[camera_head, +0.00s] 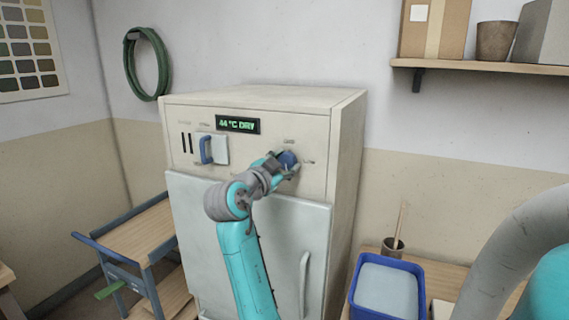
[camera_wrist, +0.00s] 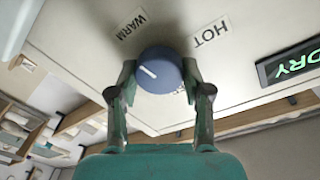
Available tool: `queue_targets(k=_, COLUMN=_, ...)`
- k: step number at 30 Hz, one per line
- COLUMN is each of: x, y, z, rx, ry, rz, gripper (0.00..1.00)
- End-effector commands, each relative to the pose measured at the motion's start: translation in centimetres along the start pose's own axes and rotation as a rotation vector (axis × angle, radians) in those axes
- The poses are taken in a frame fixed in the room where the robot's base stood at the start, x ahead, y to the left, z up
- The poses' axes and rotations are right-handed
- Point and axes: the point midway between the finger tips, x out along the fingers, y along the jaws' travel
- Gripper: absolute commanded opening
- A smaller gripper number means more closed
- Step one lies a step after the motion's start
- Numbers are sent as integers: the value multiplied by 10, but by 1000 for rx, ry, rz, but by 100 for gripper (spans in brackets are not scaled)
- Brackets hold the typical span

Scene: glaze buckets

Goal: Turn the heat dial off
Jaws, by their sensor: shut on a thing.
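The heat dial (camera_head: 288,159) is a round blue knob on the upper right of the cream cabinet's front panel. In the wrist view the dial (camera_wrist: 160,72) sits between my two fingers, with a short white mark towards its left side. A WARM label (camera_wrist: 132,23) is above it to the left and a HOT label (camera_wrist: 210,33) above it to the right. Another label beside the right finger is mostly hidden. My gripper (camera_wrist: 159,76) is shut on the dial, one finger on each side. It also shows at the panel in the head view (camera_head: 281,163).
The cabinet (camera_head: 335,150) has a green display (camera_head: 238,124) reading 44 °C DRY and a blue-handled switch (camera_head: 207,150). Its lower door (camera_head: 300,225) is closed. A cart (camera_head: 135,240) stands left; a blue tub (camera_head: 387,290) stands right. A shelf (camera_head: 490,67) hangs upper right.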

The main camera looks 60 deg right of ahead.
Motion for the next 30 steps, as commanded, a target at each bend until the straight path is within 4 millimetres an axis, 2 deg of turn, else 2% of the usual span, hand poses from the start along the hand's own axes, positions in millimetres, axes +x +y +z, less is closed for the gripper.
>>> queue_targets(k=30, x=0, y=1, z=2, rx=-953, ry=56, rz=-58, gripper=14)
